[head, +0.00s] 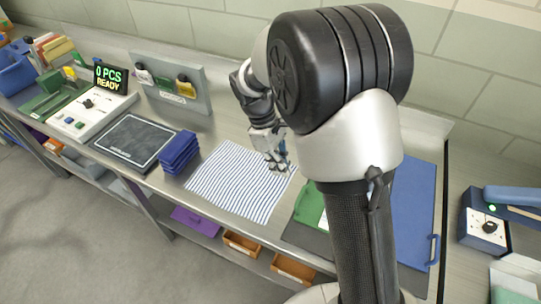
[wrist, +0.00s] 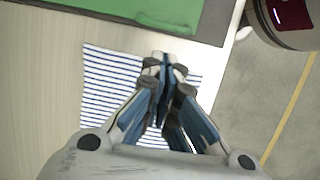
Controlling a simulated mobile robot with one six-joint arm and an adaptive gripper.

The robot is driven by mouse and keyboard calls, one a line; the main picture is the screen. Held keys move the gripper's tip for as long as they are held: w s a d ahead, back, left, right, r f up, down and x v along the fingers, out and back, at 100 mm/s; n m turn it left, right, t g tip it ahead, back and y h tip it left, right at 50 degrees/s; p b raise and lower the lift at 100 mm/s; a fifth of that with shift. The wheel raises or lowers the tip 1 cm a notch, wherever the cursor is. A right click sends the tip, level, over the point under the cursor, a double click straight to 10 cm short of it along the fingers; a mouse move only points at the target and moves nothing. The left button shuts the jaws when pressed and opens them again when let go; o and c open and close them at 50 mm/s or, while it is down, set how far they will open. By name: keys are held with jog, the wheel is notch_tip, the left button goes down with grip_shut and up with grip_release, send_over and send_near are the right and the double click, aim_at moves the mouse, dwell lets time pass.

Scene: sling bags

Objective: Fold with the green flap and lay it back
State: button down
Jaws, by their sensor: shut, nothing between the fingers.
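A white cloth with blue stripes (head: 235,180) lies flat on the bench in the head view. It also shows in the wrist view (wrist: 105,85), partly hidden behind my gripper. My gripper (head: 279,167) is over the cloth's right part, its fingers together and empty. In the wrist view the fingertips (wrist: 163,60) meet over the cloth, near its edge toward the green piece. The green flap (head: 308,207) lies on a dark board right of the cloth, partly hidden by my arm. In the wrist view the green piece (wrist: 165,12) lies along the top, apart from my fingers.
A stack of folded blue cloths (head: 178,152) sits left of the striped cloth, beside a dark framed pad (head: 135,140). A blue panel (head: 415,215) with a handle lies right of my arm. A control box (head: 485,220) stands at far right. A grey rack (head: 175,85) stands behind.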

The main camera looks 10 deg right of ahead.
jog(key=b+x, duration=0.1)
jog(key=x, duration=0.2)
jog(key=b+x, duration=0.1)
jog(key=x, duration=0.2)
jog(key=b+x, duration=0.1)
jog(key=x, duration=0.3)
jog(key=shift+s+d+b, duration=0.1)
jog(key=shift+s+b, duration=0.2)
jog(key=shift+r, duration=0.1)
